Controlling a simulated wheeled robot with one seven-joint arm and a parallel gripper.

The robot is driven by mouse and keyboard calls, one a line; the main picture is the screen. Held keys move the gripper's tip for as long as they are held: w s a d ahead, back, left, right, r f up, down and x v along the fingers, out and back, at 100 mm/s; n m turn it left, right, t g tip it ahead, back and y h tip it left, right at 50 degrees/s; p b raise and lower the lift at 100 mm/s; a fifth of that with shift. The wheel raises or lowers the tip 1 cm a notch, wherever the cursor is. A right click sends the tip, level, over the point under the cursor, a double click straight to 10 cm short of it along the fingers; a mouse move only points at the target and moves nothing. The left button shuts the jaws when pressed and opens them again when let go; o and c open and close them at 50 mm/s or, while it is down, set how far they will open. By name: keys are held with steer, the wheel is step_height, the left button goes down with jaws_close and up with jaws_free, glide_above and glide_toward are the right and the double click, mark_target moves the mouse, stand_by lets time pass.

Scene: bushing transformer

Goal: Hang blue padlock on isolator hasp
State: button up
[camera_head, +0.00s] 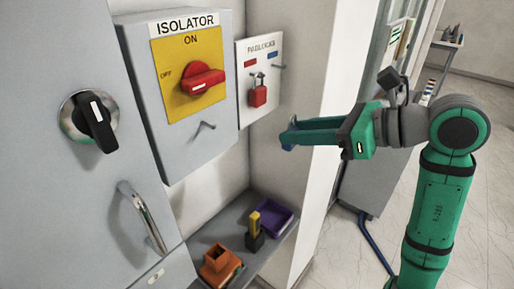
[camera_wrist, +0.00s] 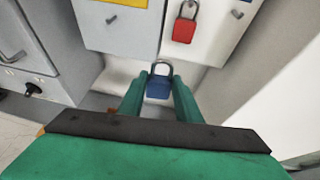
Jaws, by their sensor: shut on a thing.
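My gripper (camera_head: 290,138) is in front of the wall, to the right of the isolator box. It is shut on the blue padlock (camera_wrist: 158,88), whose shackle points up between the fingers in the wrist view. In the head view the padlock is mostly hidden by the fingers. The isolator box (camera_head: 205,145) carries a red rotary handle (camera_head: 203,82) on a yellow plate, with the handle lying roughly level by the ON and OFF labels. The small metal hasp (camera_head: 204,127) sticks out below the plate, empty. My gripper is apart from it.
A white padlock board (camera_head: 244,110) holds a red padlock (camera_head: 258,95) on a peg, with an empty peg beside it. A shelf below holds an orange holder (camera_head: 217,262), a yellow and black item (camera_head: 254,230) and a purple tray (camera_head: 276,217). A cabinet handle (camera_head: 143,218) juts out at left.

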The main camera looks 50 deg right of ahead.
steer(key=a+r+n+y, duration=0.2)
steer(key=a, duration=1)
steer(key=shift+w+a+f, duration=0.1)
steer(key=shift+w+a, duration=0.05)
steer(key=shift+w, duration=1.25)
steer(key=shift+w+a+f, duration=0.1)
steer(key=shift+w+a, duration=0.05)
steer(key=shift+w, duration=1.2)
steer(key=shift+w+a+f, duration=0.1)
steer(key=shift+w+a, duration=0.05)
steer(key=shift+w, duration=1.25)
steer(key=shift+w+f, duration=0.35)
steer(key=shift+w, duration=0.15)
steer(key=shift+w+a+f+g, duration=0.1)
steer(key=shift+f+g, duration=0.05)
steer(key=shift+g, duration=0.15)
steer(key=o, duration=1.2)
steer(key=shift+c, duration=0.2)
steer(key=v, duration=1.1)
steer(key=shift+a, duration=0.1)
